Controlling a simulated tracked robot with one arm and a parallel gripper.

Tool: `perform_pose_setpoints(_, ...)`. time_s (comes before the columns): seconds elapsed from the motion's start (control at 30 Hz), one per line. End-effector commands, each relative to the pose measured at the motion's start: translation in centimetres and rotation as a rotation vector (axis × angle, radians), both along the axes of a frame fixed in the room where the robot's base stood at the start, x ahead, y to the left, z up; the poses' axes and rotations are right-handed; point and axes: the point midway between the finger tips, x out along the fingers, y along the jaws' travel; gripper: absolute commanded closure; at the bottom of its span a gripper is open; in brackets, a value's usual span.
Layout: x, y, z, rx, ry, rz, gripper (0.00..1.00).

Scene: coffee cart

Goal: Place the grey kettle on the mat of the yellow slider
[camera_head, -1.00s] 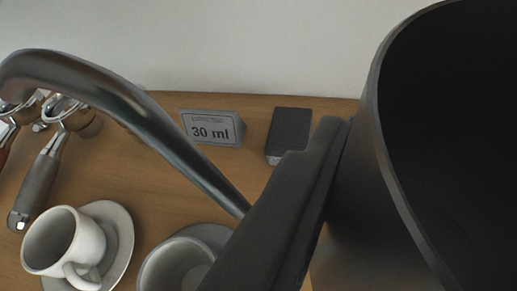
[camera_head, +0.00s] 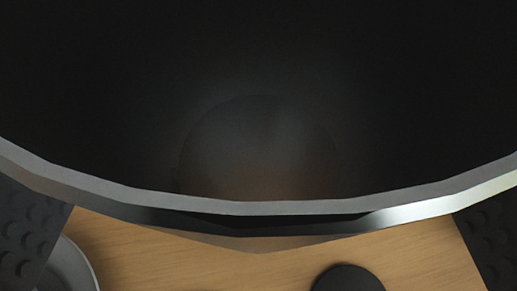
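The kettle (camera_head: 270,208) fills most of the view. I look down into its dark round mouth, and its grey metal rim curves across the lower part. Its spout, handle and outer body are largely hidden. Two dark, bumpy finger pads of my gripper (camera_head: 255,240) show at the lower left and lower right corners, far apart. Wood shows between them below the rim, so my gripper looks open, with the near rim across the gap. Whether either pad touches the kettle is hidden. No yellow slider or mat can be made out.
A wooden surface (camera_head: 150,250) shows below the kettle. A grey round rim (camera_head: 75,268), perhaps of a dish or cup, is at the lower left. A dark round object (camera_head: 347,279) is at the bottom edge. The kettle hides everything farther away.

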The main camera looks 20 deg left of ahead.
Motion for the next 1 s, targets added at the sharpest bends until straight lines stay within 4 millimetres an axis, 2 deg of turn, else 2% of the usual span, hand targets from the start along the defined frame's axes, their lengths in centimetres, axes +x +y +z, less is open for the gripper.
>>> perform_pose_setpoints(0.3,0.0,0.0,-3.4,-0.002,-0.001,0.001,0.66)
perform_pose_setpoints(0.6,0.0,0.0,-3.5,0.000,-0.002,0.000,0.66)
perform_pose_setpoints(0.63,0.0,0.0,-3.6,0.000,-0.002,0.000,0.26)
perform_pose_setpoints(0.7,0.0,0.0,-3.5,0.000,-0.002,0.000,0.07)
perform_pose_setpoints(1.0,0.0,0.0,-3.4,0.000,-0.001,0.000,0.07)
